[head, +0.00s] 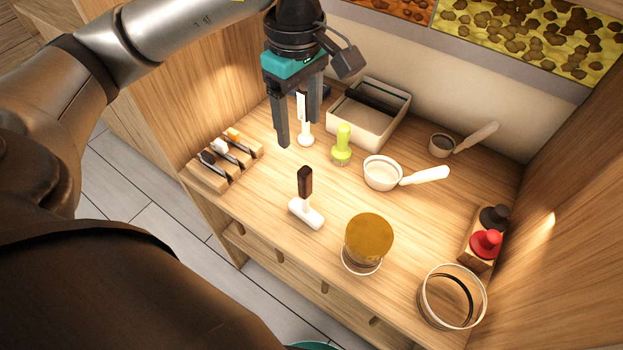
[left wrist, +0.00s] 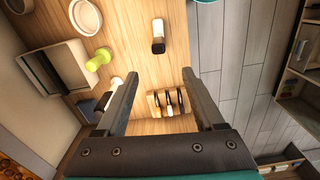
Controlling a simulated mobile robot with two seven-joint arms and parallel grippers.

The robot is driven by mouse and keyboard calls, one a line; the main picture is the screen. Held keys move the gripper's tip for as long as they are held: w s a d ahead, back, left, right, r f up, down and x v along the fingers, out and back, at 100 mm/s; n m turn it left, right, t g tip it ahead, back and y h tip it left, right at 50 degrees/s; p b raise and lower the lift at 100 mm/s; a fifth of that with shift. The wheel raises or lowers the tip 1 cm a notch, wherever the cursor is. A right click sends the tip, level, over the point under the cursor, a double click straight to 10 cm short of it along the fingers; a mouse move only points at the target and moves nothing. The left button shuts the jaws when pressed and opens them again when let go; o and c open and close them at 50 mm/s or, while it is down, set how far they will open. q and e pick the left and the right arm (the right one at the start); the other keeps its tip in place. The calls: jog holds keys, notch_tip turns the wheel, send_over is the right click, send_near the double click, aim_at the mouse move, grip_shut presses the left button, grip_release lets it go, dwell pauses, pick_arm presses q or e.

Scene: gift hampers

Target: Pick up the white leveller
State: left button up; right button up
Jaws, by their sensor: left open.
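A small wooden rack (head: 196,184) stands at the left of the wooden shelf and holds a black, a white (head: 220,146) and an orange-topped tool in a row. The rack's tools (left wrist: 168,100) show between my fingers in the left wrist view. A white upright tool with a round foot (head: 305,138) stands partly behind my fingers. I cannot tell for sure which white tool is the leveller; the rack's white one seems likely. My left gripper (head: 298,130) is open and empty, pointing down above the shelf, to the right of the rack. My right gripper is not in view.
A yellow-green tool (head: 343,143), a black-handled tool with a white head (head: 305,210), white scoops (head: 382,174), a gold-lidded jar (head: 368,238), an open tin (head: 452,296) and a grey box (head: 368,122) stand around. Side walls bound the shelf.

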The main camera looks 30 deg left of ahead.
pick_arm(q)
send_over(304, 170)
jog(key=f, duration=0.4)
jog(key=shift+s+a, duration=0.3)
jog(key=shift+s, duration=0.05)
notch_tip(304, 170, down, 3)
jog(key=shift+w, duration=0.1)
jog(key=shift+d+f, duration=0.1)
jog(key=shift+f, duration=0.75)
jog(key=f, duration=0.4)
jog(key=shift+w+d+f, duration=0.25)
jog(key=shift+w+f, duration=0.05)
grip_shut()
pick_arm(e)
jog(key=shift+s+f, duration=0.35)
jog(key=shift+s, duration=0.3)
pick_arm(q)
jog(key=shift+r, duration=0.1)
